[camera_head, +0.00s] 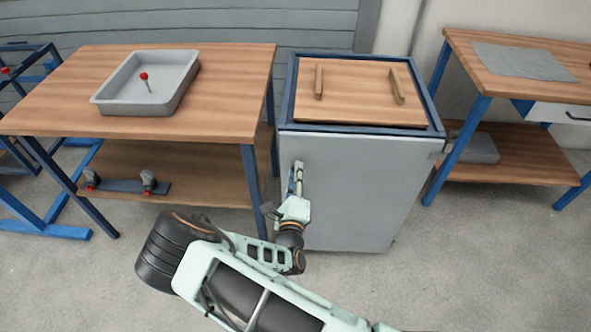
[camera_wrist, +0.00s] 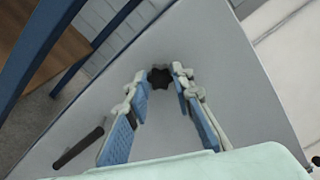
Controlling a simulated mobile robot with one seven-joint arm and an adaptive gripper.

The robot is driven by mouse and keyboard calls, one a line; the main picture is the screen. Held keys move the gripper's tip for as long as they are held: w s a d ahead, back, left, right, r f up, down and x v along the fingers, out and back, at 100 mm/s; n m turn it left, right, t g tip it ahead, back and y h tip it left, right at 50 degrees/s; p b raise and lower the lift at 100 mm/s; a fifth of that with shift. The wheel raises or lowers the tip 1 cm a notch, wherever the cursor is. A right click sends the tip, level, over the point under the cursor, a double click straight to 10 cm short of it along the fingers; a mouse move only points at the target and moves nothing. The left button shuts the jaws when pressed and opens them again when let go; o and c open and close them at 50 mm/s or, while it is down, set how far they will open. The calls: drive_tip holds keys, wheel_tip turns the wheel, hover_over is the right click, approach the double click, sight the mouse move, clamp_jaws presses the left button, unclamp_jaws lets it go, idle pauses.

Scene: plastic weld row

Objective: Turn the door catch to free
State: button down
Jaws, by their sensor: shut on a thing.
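The door catch is a black star-shaped knob (camera_wrist: 160,78) on the grey door (camera_head: 350,190) of the cabinet. In the wrist view it sits between the two blue-padded fingertips of my gripper (camera_wrist: 161,84), which is shut on it. In the head view my gripper (camera_head: 297,178) is at the upper left part of the door front, and it hides the knob. A dark bar handle (camera_wrist: 78,149) on the door shows at the lower left of the wrist view, apart from my fingers. The door looks closed.
A wooden lid with two handles (camera_head: 358,100) lies on the cabinet top. A workbench (camera_head: 225,85) with a grey tray (camera_head: 180,92) stands close on the left. Another bench (camera_head: 470,50) stands on the right. The floor before the door is open.

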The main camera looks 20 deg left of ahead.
drive_tip(key=shift+n+p, duration=0.35)
drive_tip(key=shift+n, duration=0.75)
drive_tip(key=shift+d, duration=0.1)
drive_tip(key=c, duration=1.7)
unclamp_jaws()
drive_tip(key=v, duration=1.2)
